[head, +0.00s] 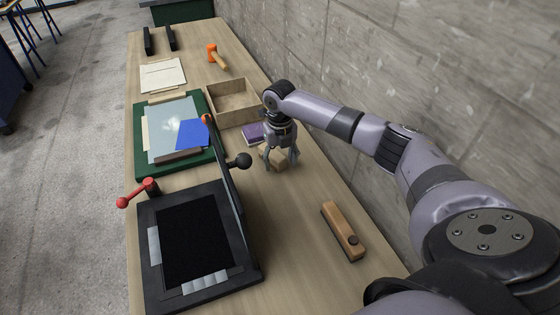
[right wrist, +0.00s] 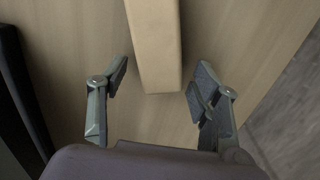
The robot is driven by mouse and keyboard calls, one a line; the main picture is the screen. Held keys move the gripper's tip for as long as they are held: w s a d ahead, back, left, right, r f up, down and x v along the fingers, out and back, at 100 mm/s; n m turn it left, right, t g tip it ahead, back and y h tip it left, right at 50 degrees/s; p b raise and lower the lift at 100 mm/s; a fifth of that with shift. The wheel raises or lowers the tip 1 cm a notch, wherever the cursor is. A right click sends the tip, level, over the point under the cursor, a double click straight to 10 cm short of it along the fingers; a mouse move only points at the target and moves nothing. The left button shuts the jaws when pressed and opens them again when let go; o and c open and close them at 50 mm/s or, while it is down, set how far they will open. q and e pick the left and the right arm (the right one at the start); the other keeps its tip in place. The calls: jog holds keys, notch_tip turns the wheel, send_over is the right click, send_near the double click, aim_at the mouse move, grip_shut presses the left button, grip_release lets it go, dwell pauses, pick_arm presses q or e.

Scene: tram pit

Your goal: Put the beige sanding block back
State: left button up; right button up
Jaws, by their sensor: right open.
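The beige sanding block (head: 276,160) lies on the wooden bench, partly hidden by my right gripper (head: 280,163) in the head view. In the right wrist view the block (right wrist: 155,45) is a long beige bar whose near end lies between the two open fingers of my right gripper (right wrist: 157,88). Gaps show on both sides of the block there, and its far end is cut off by the picture's top edge. My left gripper is not in view.
An open wooden box (head: 211,116) stands behind my right gripper, with a purple block (head: 252,133) near it. A black hinged frame (head: 190,281) with a ball-ended lever is at left. A wooden tool (head: 343,231) lies in front. A concrete wall (head: 390,70) borders the bench.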

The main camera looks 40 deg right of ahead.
notch_tip(320, 180, up, 11)
jog(key=shift+r, duration=0.15)
jog(key=shift+w+a, duration=0.1)
dwell(0.6)
